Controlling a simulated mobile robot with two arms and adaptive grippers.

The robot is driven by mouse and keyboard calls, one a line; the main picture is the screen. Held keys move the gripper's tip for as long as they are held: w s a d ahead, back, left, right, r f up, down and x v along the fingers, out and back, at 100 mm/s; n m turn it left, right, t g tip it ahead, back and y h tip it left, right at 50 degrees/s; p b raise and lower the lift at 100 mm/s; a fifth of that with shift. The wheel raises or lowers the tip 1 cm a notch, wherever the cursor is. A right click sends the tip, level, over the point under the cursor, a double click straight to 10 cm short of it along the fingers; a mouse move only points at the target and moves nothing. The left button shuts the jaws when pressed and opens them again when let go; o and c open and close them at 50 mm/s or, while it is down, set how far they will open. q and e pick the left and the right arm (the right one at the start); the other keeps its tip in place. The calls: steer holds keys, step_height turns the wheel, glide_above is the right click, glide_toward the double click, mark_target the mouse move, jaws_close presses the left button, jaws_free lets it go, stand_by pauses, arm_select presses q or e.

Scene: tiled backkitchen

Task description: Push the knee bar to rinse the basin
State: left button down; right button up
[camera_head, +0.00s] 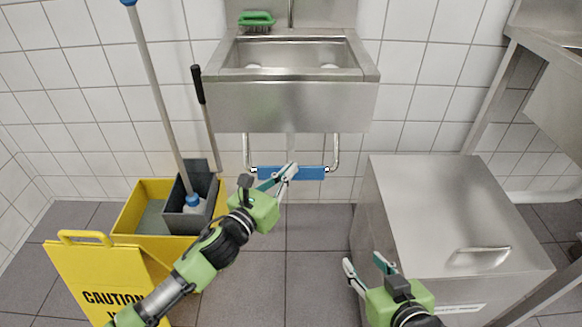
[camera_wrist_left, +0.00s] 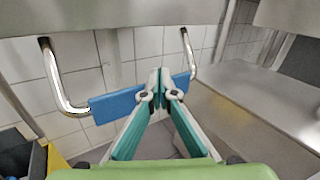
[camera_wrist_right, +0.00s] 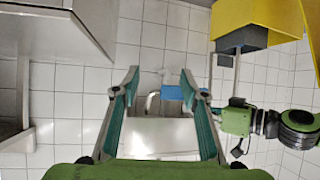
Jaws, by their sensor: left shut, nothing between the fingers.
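The knee bar (camera_head: 310,173) is a blue pad on a bent metal tube below the steel basin (camera_head: 290,108). It also shows in the left wrist view (camera_wrist_left: 115,106). My left gripper (camera_head: 290,170) is shut and empty, with its fingertips in front of the bar's middle. In the left wrist view its fingertips (camera_wrist_left: 158,78) overlap the blue pad; I cannot tell whether they touch it. My right gripper (camera_head: 368,266) is open and empty, away from the bar, beside the steel box. The right wrist view shows its fingers (camera_wrist_right: 160,80) spread apart.
A yellow mop bucket (camera_head: 150,205) and a yellow caution sign (camera_head: 95,275) stand at the left. A steel box with a handle (camera_head: 435,205) stands at the right. A green brush (camera_head: 256,19) lies on the basin's back edge. Tiled floor is clear below the bar.

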arm_select(q)
steer(key=shift+w, duration=0.15)
arm_select(e)
steer(key=shift+w, duration=0.1)
stand_by(0.4)
arm_select(q)
steer(key=shift+w+f, duration=0.2)
arm_select(e)
steer(key=shift+w+a+r+t, duration=0.25)
steer(key=shift+w+r+t, duration=0.05)
steer(key=shift+r, duration=0.25)
